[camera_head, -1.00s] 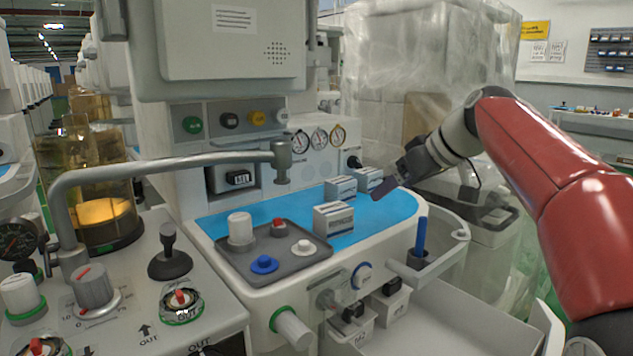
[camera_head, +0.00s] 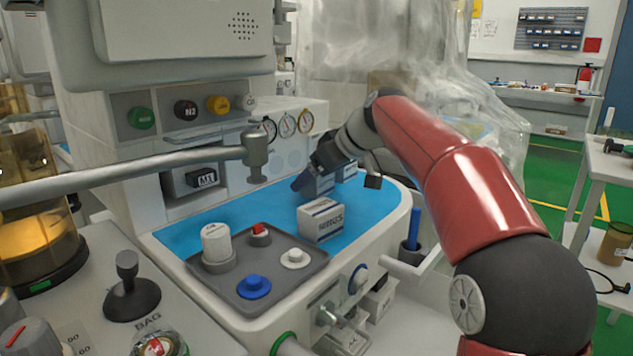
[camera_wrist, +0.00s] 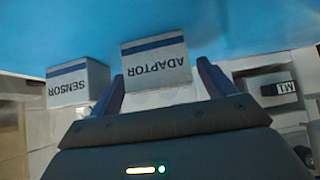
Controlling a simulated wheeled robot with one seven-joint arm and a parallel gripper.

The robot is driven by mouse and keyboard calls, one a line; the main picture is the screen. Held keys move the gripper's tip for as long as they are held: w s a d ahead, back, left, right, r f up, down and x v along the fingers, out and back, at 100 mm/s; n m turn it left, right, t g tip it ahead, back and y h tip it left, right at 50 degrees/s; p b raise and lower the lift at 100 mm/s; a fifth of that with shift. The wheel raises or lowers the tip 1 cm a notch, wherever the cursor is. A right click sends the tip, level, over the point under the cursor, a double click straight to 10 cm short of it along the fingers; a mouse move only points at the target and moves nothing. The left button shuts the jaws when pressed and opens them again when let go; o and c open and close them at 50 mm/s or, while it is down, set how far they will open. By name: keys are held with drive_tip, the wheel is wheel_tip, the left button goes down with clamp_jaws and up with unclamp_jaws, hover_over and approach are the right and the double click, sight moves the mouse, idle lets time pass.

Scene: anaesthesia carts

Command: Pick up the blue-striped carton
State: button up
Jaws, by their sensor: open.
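The nearest carton (camera_head: 321,219) has lettering I cannot read and stands beside the grey tray. In the wrist view, the carton marked ADAPTOR (camera_wrist: 157,64) shows between the two blue fingers of my open gripper (camera_wrist: 162,80). A carton marked SENSOR (camera_wrist: 77,83) stands just left of it, outside the fingers. I cannot tell whether the fingers touch the ADAPTOR carton.
A grey tray (camera_head: 231,277) with several knobs and a white jar sits left of the nearest carton. A metal arm (camera_head: 130,172) crosses in front of the mat. A blue stick (camera_head: 414,227) stands upright at the right edge. The machine's gauge panel rises behind.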

drive_tip(key=shift+x, duration=0.9)
drive_tip(key=c, duration=1.1)
wheel_tip(320, 180, up, 10)
drive_tip(key=shift+f+p, duration=0.15)
drive_tip(key=shift+p, duration=1)
